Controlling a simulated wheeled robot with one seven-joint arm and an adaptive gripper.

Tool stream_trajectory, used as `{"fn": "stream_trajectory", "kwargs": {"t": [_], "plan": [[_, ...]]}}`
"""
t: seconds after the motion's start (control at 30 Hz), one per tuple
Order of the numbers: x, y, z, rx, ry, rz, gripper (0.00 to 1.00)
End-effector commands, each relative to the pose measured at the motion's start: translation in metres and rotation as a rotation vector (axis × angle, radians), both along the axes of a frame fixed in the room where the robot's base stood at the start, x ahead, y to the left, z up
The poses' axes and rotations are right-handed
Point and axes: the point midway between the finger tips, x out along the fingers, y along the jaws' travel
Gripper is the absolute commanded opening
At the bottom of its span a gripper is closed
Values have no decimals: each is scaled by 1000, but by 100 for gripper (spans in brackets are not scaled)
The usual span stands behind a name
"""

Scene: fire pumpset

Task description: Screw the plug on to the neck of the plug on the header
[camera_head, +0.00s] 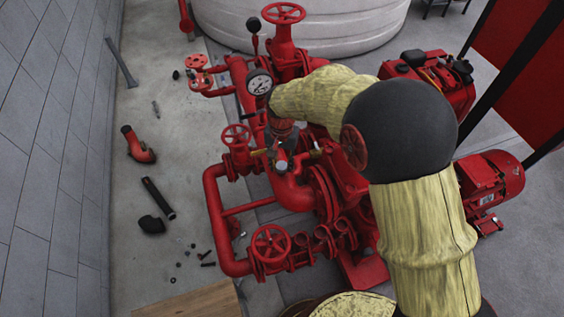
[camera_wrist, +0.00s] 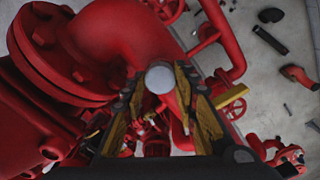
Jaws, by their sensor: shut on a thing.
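The plug (camera_wrist: 160,77) shows in the wrist view as a pale grey round cap. It is between the tips of my gripper (camera_wrist: 161,90), whose fingers are shut on its sides. In the head view the plug (camera_head: 282,164) is a small pale spot at the top of the red header pipe (camera_head: 291,193), with my gripper (camera_head: 277,156) around it. The header pipe (camera_wrist: 118,40) curves close by in the wrist view. The neck is hidden by the plug and fingers, so I cannot tell how far the plug is seated.
A pressure gauge (camera_head: 260,82) and a red handwheel (camera_head: 237,135) stand close to my gripper. Another handwheel (camera_head: 270,243) is lower down. Loose fittings, including a black pipe (camera_head: 158,198) and a red elbow (camera_head: 138,146), lie on the floor near the left wall.

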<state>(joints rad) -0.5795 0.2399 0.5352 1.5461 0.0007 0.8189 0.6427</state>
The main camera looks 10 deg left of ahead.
Motion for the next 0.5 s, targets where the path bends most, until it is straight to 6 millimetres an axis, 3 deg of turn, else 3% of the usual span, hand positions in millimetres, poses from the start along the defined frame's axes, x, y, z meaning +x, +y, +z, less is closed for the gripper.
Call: {"fn": "stream_trajectory", "kwargs": {"t": [0.27,0.5], "plan": [[0,0,0,0,0,0,0],[0,0,0,0,-1,-117,0]]}}
